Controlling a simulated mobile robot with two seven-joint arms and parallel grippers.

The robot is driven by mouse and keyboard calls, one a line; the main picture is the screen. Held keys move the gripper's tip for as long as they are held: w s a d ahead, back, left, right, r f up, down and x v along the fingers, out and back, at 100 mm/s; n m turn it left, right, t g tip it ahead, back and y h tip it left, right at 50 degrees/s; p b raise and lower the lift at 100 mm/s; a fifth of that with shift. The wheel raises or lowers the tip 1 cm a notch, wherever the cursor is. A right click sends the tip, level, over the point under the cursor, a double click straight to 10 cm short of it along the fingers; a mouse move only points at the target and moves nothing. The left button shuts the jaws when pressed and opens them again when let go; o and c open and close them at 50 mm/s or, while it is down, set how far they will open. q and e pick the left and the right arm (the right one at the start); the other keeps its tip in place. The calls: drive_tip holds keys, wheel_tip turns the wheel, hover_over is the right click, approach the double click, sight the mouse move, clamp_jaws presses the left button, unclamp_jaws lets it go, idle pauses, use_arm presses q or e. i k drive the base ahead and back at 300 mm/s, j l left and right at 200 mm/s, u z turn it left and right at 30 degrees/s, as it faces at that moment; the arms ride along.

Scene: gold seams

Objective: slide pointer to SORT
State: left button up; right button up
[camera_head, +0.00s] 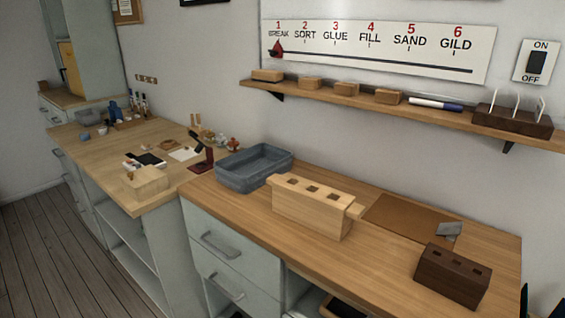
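A white sign (374,50) on the wall carries the steps 1 BREAK, 2 SORT, 3 GLUE, 4 FILL, 5 SAND and 6 GILD. A dark track (380,60) runs under the words. The dark red pointer (276,48) sits at the track's left end, under BREAK. SORT is the word just to its right. Dark shapes (525,301) at the bottom right corner may be tips of my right gripper; they are far from the pointer, and their state is unclear. My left gripper is not in view.
A wooden shelf (391,108) below the sign holds several small wooden blocks, a marker (435,104) and a dark rack (513,122). The counter below holds a grey tray (253,179), a pale wooden block (311,212) and a dark block (453,276). An ON/OFF switch (537,62) is at right.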

sight(277, 52)
drive_tip(key=i+j, duration=0.15)
drive_tip(key=j, duration=0.2)
drive_tip(key=i+j, duration=0.15)
drive_tip(key=j, duration=0.2)
drive_tip(key=i+j+z, duration=0.1)
drive_tip(key=j, duration=0.25)
drive_tip(key=i+j, duration=0.4)
drive_tip(key=j, duration=0.3)
